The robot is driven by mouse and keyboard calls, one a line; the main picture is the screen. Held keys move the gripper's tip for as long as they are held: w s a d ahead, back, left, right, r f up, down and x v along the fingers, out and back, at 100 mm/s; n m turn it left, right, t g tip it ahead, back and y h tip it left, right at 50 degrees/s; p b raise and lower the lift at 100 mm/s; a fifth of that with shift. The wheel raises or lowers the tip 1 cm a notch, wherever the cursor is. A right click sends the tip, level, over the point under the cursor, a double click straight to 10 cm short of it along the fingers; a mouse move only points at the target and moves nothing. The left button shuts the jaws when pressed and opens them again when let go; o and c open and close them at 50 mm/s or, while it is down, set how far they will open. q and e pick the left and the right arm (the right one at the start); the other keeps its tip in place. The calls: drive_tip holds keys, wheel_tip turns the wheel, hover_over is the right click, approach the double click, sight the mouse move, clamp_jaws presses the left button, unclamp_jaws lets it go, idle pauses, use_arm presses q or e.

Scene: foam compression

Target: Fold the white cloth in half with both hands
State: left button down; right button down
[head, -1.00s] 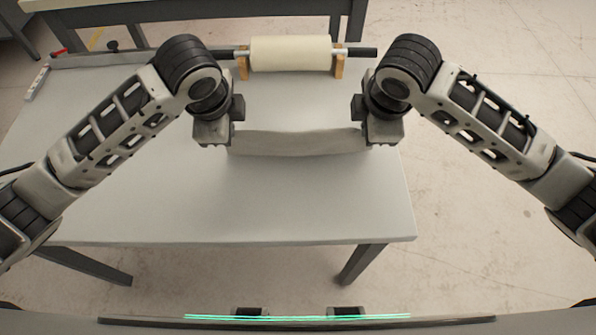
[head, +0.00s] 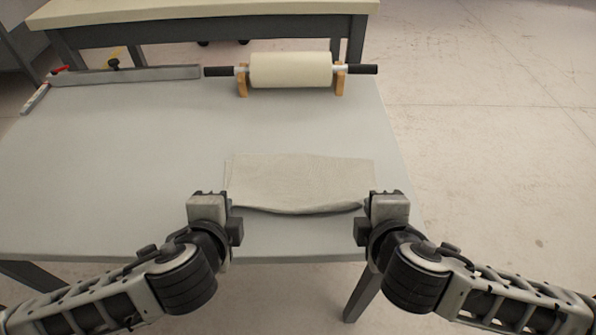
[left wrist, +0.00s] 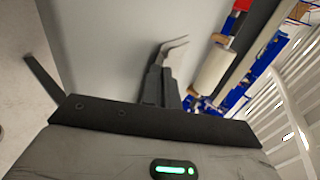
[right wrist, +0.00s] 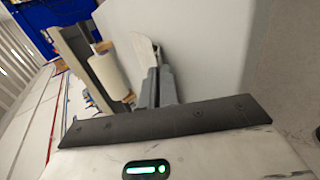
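The white cloth (head: 300,183) lies on the front part of the grey table as a wide, short rectangle. Its near edge is raised and sags between my grippers, with a dark shadow beneath. My left gripper (head: 229,207) is at the near left corner, and my right gripper (head: 368,207) is at the near right corner. In the left wrist view the fingers are closed together, with a thin bent piece of cloth (left wrist: 175,44) coming out between the tips. In the right wrist view the closed fingers also have cloth (right wrist: 147,48) at their tips. Layers under the cloth are hidden.
A cream roller (head: 290,70) with black handles rests on wooden stands at the table's back edge. A long grey bar (head: 140,75) lies at the back left. The grey table (head: 110,160) is clear on the left and between cloth and roller. A bench stands behind.

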use_arm(q)
drive_tip(key=c, duration=1.3)
unclamp_jaws()
use_arm(e)
drive_tip(key=c, duration=1.3)
unclamp_jaws()
use_arm(q)
drive_tip(key=shift+r, duration=0.15)
use_arm(e)
drive_tip(key=shift+r, duration=0.1)
